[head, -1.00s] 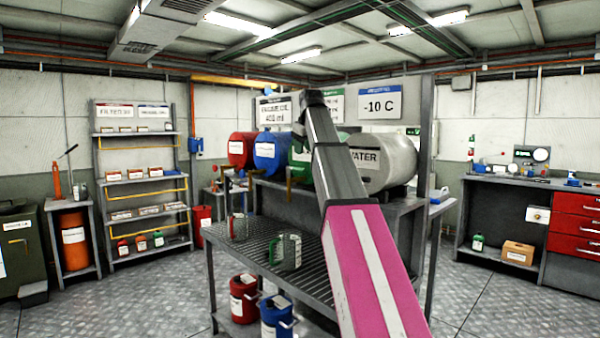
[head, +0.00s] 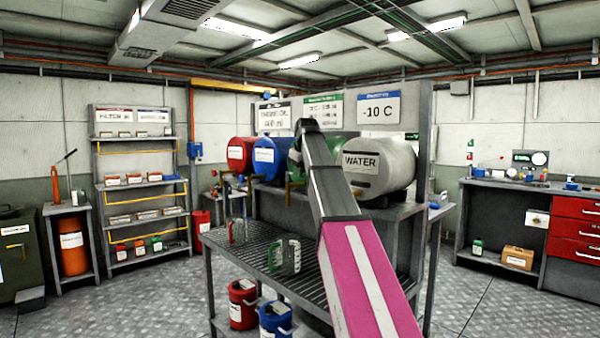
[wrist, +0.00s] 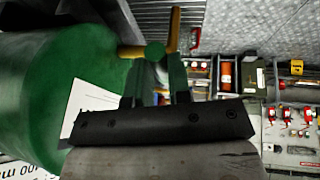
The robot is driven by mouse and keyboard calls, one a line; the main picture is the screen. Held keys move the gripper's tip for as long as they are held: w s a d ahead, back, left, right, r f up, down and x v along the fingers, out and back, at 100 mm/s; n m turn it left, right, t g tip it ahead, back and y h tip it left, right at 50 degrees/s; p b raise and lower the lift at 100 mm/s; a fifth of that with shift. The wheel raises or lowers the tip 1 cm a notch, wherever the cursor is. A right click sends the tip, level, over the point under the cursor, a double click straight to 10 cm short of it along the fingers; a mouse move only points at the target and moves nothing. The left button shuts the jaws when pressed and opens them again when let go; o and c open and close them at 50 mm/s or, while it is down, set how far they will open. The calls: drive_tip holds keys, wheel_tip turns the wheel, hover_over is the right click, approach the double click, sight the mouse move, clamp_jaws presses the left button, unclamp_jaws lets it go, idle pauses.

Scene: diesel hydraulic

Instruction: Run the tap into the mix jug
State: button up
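The green drum (head: 296,152) lies on the rack between the blue drum and the white WATER drum, partly behind my arm. In the wrist view the green drum (wrist: 50,80) fills the left side. Its brass tap (wrist: 172,35) with a green round end sticks out just beyond my fingers. My gripper (wrist: 155,98) is open, its two dark fingers apart beside the drum; I cannot tell whether they touch the tap. In the head view my gripper is hidden. A green-handled clear jug (head: 285,256) and a red-handled jug (head: 237,231) stand on the slatted bench. I cannot tell which is the mix jug.
The red drum (head: 241,153), blue drum (head: 271,157) and WATER drum (head: 385,165) flank the green one. Red (head: 242,302) and blue (head: 275,320) cans stand under the bench (head: 262,268). A shelf unit (head: 140,240) is at left.

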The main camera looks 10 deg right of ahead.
clamp_jaws()
drive_tip(key=shift+s+a+m+h, duration=0.25)
drive_tip(key=shift+a+m+h, duration=0.4)
drive_tip(key=shift+m, duration=0.55)
drive_tip(key=shift+s+a+m+h, duration=0.3)
drive_tip(key=shift+a+m, duration=0.5)
drive_tip(key=shift+m, duration=0.4)
drive_tip(key=o, duration=0.7)
unclamp_jaws()
drive_tip(key=shift+c, duration=0.2)
drive_tip(key=v, duration=1.1)
drive_tip(key=shift+w, duration=0.1)
